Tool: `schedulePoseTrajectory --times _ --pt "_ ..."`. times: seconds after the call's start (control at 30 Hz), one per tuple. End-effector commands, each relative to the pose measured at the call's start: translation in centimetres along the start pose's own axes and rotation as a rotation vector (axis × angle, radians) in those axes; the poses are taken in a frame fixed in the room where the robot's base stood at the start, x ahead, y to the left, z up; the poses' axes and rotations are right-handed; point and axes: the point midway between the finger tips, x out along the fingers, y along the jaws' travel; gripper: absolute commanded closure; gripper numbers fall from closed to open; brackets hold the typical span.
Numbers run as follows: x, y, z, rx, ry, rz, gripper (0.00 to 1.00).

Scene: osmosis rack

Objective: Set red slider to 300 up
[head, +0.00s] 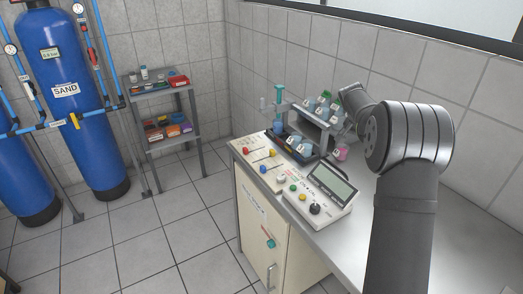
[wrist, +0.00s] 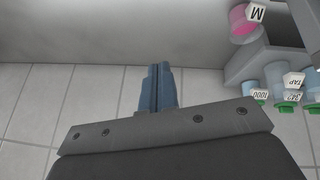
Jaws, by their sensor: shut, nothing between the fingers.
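A white slider panel (head: 262,160) lies at the left end of the bench in the head view. A red slider knob (head: 246,150) is at its left, with yellow and blue knobs nearby. The scale marks are too small to read. My gripper (wrist: 157,68) shows in the wrist view, its blue-grey fingers shut together and empty, with wall tiles behind them. The panel is outside the wrist view. In the head view my arm hides the gripper; the arm stands to the right of the panel, apart from it.
A bottle rack (head: 318,125) stands behind the panel; several labelled bottles (wrist: 278,78) and a pink beaker (wrist: 243,22) show at the wrist view's right. A control box with a screen (head: 320,195) sits in front of the rack. The bench top (head: 345,235) at the right is mostly clear.

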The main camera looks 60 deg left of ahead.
Motion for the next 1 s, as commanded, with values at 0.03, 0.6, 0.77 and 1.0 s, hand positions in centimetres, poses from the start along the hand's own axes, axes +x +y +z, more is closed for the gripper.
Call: schedulePoseTrajectory --times 0.03,0.6,0.77,1.0 --pt "-0.9 -3.3 1.1 -0.072 0.018 -0.025 1.0" --pt "-12.4 -31.2 18.8 -0.814 0.256 -0.258 1.0" --pt "-15.4 -35.8 24.1 -0.968 0.318 -0.303 1.0" --pt "-17.5 -38.6 28.0 -1.072 0.365 -0.333 1.0"
